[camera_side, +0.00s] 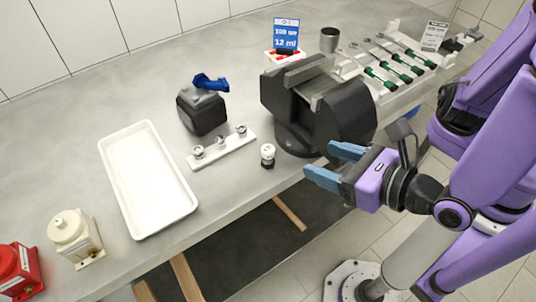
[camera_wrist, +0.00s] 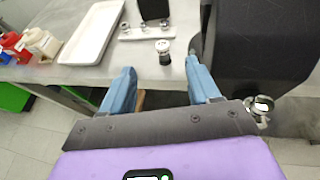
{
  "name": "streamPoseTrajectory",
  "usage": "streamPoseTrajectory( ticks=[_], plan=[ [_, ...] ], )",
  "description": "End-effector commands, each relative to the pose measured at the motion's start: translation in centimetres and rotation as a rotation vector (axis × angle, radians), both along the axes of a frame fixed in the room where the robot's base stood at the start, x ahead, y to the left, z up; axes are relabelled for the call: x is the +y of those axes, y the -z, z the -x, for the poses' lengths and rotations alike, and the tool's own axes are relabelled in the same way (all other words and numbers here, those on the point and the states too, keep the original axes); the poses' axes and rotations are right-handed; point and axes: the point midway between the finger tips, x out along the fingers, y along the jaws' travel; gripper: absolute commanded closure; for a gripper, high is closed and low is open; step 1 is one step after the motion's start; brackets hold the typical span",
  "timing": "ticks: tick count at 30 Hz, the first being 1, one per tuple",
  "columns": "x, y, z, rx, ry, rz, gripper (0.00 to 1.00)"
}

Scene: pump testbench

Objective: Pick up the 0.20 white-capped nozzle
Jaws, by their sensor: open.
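The white-capped nozzle (camera_side: 267,155) stands upright on the grey bench near its front edge, between the small white rack and the black vise. It has a white top and a dark lower part; the 0.20 marking is too small to read. It also shows in the wrist view (camera_wrist: 163,52), ahead of my fingers and between their lines. My gripper (camera_side: 334,165) is open and empty, with two blue fingers apart, in front of the bench edge and to the right of the nozzle. The fingers show in the wrist view (camera_wrist: 162,76) too, short of the nozzle.
A large black vise (camera_side: 318,105) stands right of the nozzle, close to my gripper. A white rack (camera_side: 222,147) with three metal fittings lies left of it. A white tray (camera_side: 127,151) lies further left, with cream (camera_side: 75,238) and red (camera_side: 18,270) units beyond.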

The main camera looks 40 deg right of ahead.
Motion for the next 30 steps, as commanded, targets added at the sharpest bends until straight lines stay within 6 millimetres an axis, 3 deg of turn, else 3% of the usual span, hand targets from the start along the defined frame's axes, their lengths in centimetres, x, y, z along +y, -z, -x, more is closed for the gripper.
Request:
streamPoseTrajectory(
  ticks=[6,13,30],
  plan=[
    [0.0,3.0,0.0,-0.001,0.0,0.003,0.39],
    [0.1,4.0,-0.6,-0.001,0.004,-0.001,0.39],
    [1.7,7.5,-8.8,0.002,0.008,-0.001,0.39]
  ],
)
